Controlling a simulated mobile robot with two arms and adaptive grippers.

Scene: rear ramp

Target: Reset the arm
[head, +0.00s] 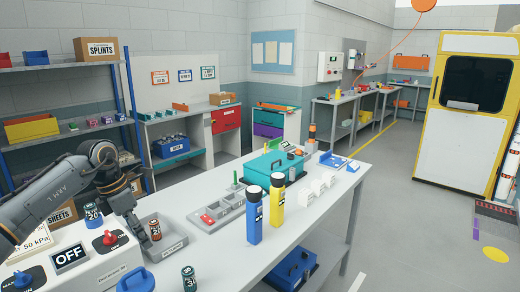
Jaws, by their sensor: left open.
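My left arm, marked "ARM L", comes in from the left and bends down over the white bench. I cannot tell whether a finger touches the can. My right gripper is out of view.
A dark cylinder (189,278) stands in front. Blue (254,215) and yellow (277,205) torches and a teal case (268,166) stand farther right. Floor right of the bench is clear.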

